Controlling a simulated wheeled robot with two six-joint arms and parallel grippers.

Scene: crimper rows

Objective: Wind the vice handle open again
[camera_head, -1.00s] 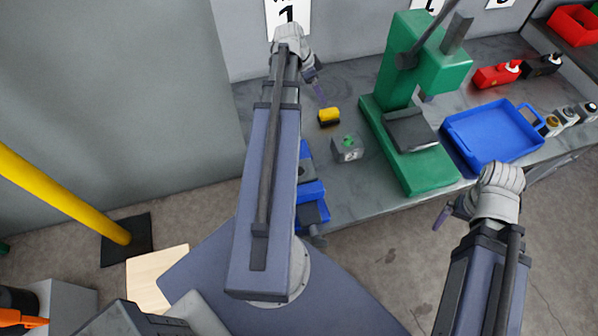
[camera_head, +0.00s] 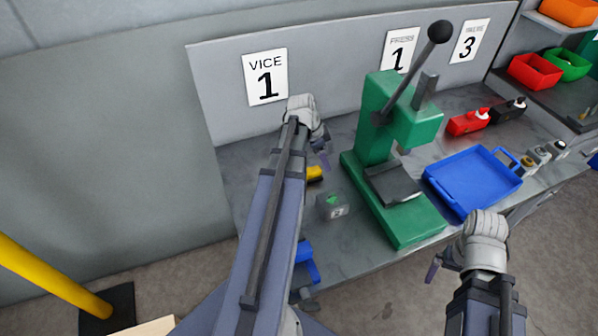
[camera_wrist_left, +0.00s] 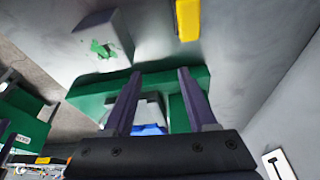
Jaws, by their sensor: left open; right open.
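The blue vice (camera_head: 305,262) is at the bench's near left edge in the head view, mostly hidden behind my left arm. A small grey part (camera_head: 302,297) shows just below it; I cannot tell whether it is the vice handle. My left gripper (camera_head: 324,155) is open and empty above the back left of the bench, well away from the vice. Its two fingers also show apart in the left wrist view (camera_wrist_left: 159,75), with the press's green base beyond them. My right gripper (camera_head: 433,270) is open and empty in front of the bench, at the lower right.
A green press (camera_head: 395,130) with a raised lever stands mid-bench. A grey block (camera_head: 332,207) with a green mark and a yellow block (camera_head: 314,174) lie left of it. A VICE 1 sign (camera_head: 266,77) marks the backboard.

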